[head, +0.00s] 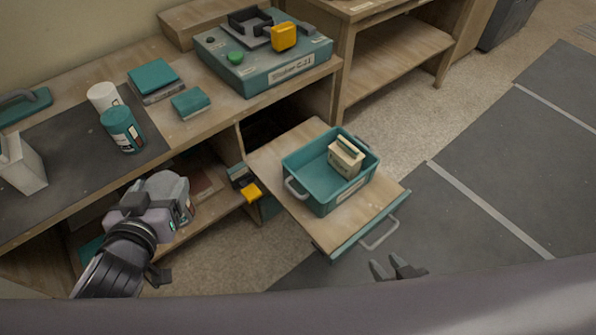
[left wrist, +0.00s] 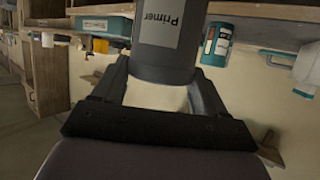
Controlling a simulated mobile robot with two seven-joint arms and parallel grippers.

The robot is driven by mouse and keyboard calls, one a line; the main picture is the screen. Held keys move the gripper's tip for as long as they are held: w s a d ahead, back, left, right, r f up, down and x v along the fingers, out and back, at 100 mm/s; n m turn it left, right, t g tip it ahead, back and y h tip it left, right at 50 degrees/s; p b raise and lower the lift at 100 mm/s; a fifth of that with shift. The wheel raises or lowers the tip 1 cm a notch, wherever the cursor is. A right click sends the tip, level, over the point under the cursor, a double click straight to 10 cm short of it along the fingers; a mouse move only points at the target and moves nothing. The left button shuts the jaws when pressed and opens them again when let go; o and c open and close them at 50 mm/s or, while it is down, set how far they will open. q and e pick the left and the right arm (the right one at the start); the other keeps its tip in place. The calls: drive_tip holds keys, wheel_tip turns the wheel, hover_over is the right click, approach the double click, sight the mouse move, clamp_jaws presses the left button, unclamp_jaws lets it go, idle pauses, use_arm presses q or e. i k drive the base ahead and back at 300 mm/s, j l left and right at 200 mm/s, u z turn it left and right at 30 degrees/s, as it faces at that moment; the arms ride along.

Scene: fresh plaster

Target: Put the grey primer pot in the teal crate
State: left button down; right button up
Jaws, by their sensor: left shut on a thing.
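The grey primer pot (head: 172,187) is in my left gripper (head: 165,212), out in front of the bench at the lower left. In the left wrist view the pot (left wrist: 168,42), labelled "Primer", sits between the two fingers of my left gripper (left wrist: 160,92). The teal crate (head: 318,199) stands on a pulled-out wooden drawer, to the right of the pot and apart from it. A beige box (head: 345,160) with a teal top is inside the crate, on its right side. My right gripper (head: 397,268) shows two parted fingertips at the bottom, empty.
The wooden drawer (head: 335,237) juts from the bench with a handle at its front. A teal pot (head: 122,130), a white pot (head: 103,95) and teal boxes (head: 153,78) stand on the bench. A teal machine (head: 262,65) sits farther back. The crate's left part is free.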

sight(328, 189)
drive_tip(key=i+l, duration=0.1)
drive_tip(key=l, duration=0.3)
drive_tip(key=i+l, duration=0.15)
drive_tip(key=l, duration=0.3)
drive_tip(key=i+l, duration=0.1)
drive_tip(key=l, duration=0.3)
drive_tip(key=i+l, duration=0.15)
drive_tip(key=l, duration=0.3)
drive_tip(key=z, duration=0.05)
